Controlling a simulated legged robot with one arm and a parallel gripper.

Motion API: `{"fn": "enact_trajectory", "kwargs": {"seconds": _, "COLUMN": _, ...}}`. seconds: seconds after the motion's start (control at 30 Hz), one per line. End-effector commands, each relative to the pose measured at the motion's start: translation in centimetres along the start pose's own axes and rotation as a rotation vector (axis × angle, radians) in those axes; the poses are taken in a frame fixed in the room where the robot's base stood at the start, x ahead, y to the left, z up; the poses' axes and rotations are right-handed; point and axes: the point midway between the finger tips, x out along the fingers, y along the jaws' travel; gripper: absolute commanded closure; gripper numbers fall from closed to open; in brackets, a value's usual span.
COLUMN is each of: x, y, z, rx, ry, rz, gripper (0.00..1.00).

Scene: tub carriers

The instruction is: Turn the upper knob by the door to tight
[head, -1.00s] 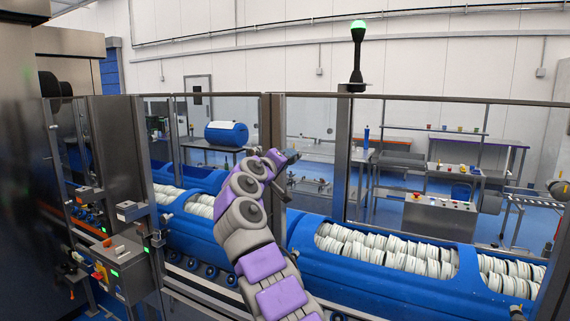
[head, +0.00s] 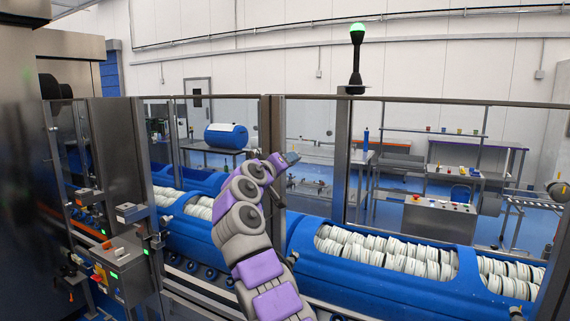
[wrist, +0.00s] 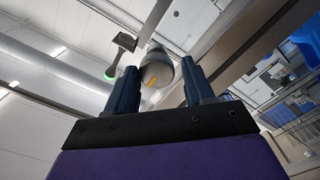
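In the wrist view a rounded grey knob (wrist: 157,68) with a yellow mark shows between the two dark fingers of my gripper (wrist: 158,85). The fingers are apart, with a narrow gap seeming to show on each side of the knob. I cannot tell how deep the knob sits between them. In the head view my gripper (head: 287,160) is beside the dark fence post (head: 271,125).
Glazed fence panels stand along a blue conveyor housing (head: 375,292) filled with white discs. A green-lit signal lamp (head: 357,55) tops a post to the right. A control box (head: 122,265) stands at the lower left. A console (head: 440,217) is beyond the fence.

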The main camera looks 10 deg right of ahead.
Motion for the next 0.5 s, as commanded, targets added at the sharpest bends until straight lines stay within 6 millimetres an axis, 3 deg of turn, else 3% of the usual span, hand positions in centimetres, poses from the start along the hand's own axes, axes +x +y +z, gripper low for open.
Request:
{"fn": "enact_trajectory", "kwargs": {"seconds": 0.2, "x": -0.1, "y": 0.11, "z": -0.02, "rx": 0.0, "ry": 0.001, "rz": 0.001, "gripper": 0.31}}
{"fn": "enact_trajectory", "kwargs": {"seconds": 0.5, "x": -0.39, "y": 0.51, "z": -0.11, "rx": 0.003, "ry": 0.005, "rz": 0.005, "gripper": 0.31}}
